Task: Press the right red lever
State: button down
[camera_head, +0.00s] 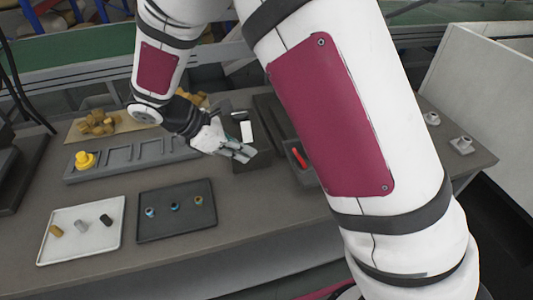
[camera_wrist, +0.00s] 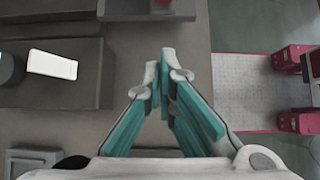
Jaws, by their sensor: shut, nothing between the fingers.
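A red lever (camera_head: 300,157) shows on a dark grey unit in the head view, just left of my large arm link. That link hides what lies to its right, so I cannot tell whether another lever is there. In the wrist view a small red part (camera_wrist: 163,1) shows at the top edge on a grey box (camera_wrist: 140,12), mostly cut off. My gripper (camera_head: 245,153) is left of the red lever in the head view, apart from it. In the wrist view my gripper (camera_wrist: 162,72) has its fingertips together, with nothing between them, below the grey box.
A dark block (camera_head: 236,138) with a white panel (camera_head: 247,131) stands beside my gripper. A grey rack (camera_head: 130,152) with a yellow piece (camera_head: 85,160) is to the left. A white tray (camera_head: 75,245) and a dark tray (camera_head: 175,228) holding small parts lie in front.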

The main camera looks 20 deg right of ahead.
jog(key=d+f+p, duration=0.2)
jog(key=d+f, duration=0.3)
jog(key=d, duration=0.5)
jog(key=shift+f, duration=0.1)
jog(key=shift+p, duration=0.3)
jog(key=shift+d+r+y, duration=0.1)
jog(key=shift+r+y, duration=0.15)
jog(key=shift+y, duration=0.15)
